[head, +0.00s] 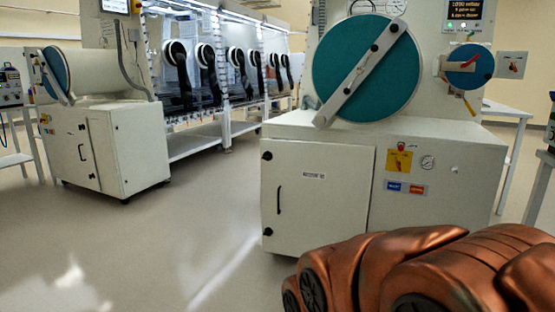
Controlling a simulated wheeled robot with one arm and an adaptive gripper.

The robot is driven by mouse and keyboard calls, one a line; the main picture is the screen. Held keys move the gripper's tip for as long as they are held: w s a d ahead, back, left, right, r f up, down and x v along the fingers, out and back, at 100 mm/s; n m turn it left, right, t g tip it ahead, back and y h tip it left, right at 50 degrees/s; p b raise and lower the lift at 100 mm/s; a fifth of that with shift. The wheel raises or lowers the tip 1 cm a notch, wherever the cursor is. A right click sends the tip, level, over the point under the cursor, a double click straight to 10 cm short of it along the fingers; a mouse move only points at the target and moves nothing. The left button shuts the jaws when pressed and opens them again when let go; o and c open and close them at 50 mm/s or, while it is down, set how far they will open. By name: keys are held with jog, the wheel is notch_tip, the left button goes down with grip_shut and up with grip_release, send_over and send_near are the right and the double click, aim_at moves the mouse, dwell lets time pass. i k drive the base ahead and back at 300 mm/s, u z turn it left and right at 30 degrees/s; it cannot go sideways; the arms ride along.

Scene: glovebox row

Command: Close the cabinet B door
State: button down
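The near white cabinet (480,160) stands right of centre, with a door (325,215) on the left part of its front. The door has a dark vertical handle (278,200), dark round hinges or latches on its left edge, and a small label (314,175) too small to read surely. It looks flush with the front. A second white cabinet (135,145) stands at the left with a similar door (70,155) and handle (82,152); I cannot tell whether that door is slightly ajar. I cannot tell which is cabinet B. My gripper is not in view; my copper-coloured arm fills the lower right.
A large teal round hatch (345,75) with a diagonal bar sits above the near cabinet. A glovebox row (225,70) with black gloves stands behind. White tables stand at both side edges. The floor (190,240) left of the near cabinet is clear.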

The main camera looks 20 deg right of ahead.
aim_at(314, 195)
jog(key=z, duration=0.7)
jog(key=i, duration=1.3)
jog(key=u, duration=0.6)
jog(key=i, duration=0.6)
jog(key=u, duration=0.5)
